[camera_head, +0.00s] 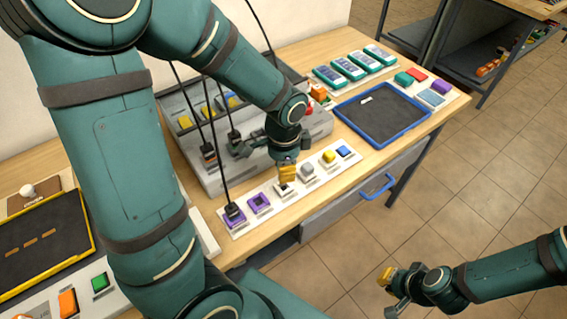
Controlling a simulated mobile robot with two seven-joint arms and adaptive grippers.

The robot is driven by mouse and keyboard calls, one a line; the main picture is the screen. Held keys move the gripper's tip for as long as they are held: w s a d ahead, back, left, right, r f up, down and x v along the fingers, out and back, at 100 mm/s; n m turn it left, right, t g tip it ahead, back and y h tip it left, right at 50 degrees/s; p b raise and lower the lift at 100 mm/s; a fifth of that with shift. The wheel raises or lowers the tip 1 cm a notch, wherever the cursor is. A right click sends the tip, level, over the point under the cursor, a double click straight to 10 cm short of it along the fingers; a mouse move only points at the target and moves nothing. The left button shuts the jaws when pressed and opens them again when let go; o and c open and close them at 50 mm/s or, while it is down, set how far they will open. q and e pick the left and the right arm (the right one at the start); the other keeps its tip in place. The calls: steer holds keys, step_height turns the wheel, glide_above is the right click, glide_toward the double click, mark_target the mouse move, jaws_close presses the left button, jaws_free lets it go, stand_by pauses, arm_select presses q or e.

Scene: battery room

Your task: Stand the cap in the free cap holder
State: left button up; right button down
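A white strip (272,212) along the table front carries small holders and caps. On it are a grey cap (308,170), a yellow cap (328,157) and a blue cap (343,152). A purple square holder (259,203) looks empty. A dark plug with a cable stands in the purple holder (235,216) at the left end. My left gripper (286,172) points down just above a white holder (284,189) with a dark middle; whether it holds something is unclear.
Behind the strip stands a grey panel (215,180) with plugs and hanging cables. A blue-rimmed tray (384,146), several teal-and-white packs (348,68) and a yellow-rimmed tray (45,288) lie on the table. A drawer with a blue handle (378,186) is below.

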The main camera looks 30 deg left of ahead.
arm_select(q)
step_height(320, 180, down, 3)
steer(key=b, duration=0.2)
steer(key=shift+f+b, duration=0.2)
steer(key=shift+b, duration=0.15)
steer(key=shift+f+b, duration=0.75)
steer(key=shift+f, duration=0.15)
steer(key=shift+f+b, duration=0.4)
steer(key=shift+f, duration=0.25)
stand_by(0.5)
steer(key=o, duration=0.5)
steer(key=shift+o, duration=0.2)
step_height(320, 180, up, 6)
steer(key=p, duration=0.5)
step_height(320, 180, up, 5)
steer(key=p, duration=0.5)
glide_above(284, 190)
steer(key=shift+r, duration=0.1)
steer(key=shift+b, duration=0.3)
